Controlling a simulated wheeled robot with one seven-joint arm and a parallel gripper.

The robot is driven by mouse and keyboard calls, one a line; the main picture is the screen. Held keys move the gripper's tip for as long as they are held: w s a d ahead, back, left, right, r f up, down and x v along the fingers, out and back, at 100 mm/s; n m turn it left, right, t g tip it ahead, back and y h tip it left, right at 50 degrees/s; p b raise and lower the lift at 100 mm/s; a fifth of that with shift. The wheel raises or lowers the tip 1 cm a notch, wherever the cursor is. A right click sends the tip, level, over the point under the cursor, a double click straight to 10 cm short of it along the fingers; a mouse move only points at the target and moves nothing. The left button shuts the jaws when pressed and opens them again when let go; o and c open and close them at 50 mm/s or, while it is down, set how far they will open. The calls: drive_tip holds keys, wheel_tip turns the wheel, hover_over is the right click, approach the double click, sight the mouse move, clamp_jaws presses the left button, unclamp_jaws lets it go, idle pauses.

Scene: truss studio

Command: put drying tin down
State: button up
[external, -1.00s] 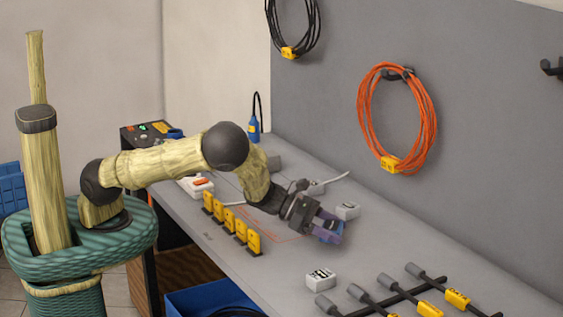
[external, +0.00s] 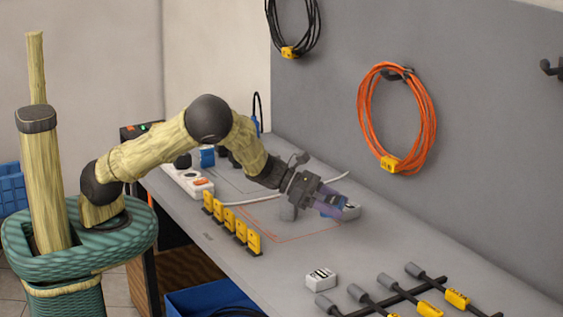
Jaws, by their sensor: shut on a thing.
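Red outline markings (external: 290,238) lie on the bench below and left of the gripper.
Several yellow tags (external: 229,221) stand in a row along the bench's front edge. A white box with dark marks (external: 321,279) and a black rack with grey-handled tools (external: 395,297) lie in front at right. A white power strip (external: 190,181) and cable lie behind. Bare bench (external: 400,243) is at right.

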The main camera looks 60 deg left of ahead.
drive_tip(key=w+a+n+t+y, duration=0.2)
drive_tip(key=w+a, duration=0.1)
drive_tip(key=a, duration=0.7)
drive_tip(key=n+t+y+b, duration=0.2)
drive_tip(key=n+y+b, duration=0.1)
drive_tip(key=n+y, duration=0.45)
hover_over(255, 191)
drive_tip(key=shift+a+r+m, duration=0.1)
drive_tip(key=shift+r+m, duration=0.05)
drive_tip(key=shift+m, duration=0.1)
wheel_tip(255, 191, down, 6)
drive_tip(key=shift+f+b, duration=0.15)
drive_tip(key=shift+b, duration=0.2)
drive_tip(key=shift+f, duration=1.85)
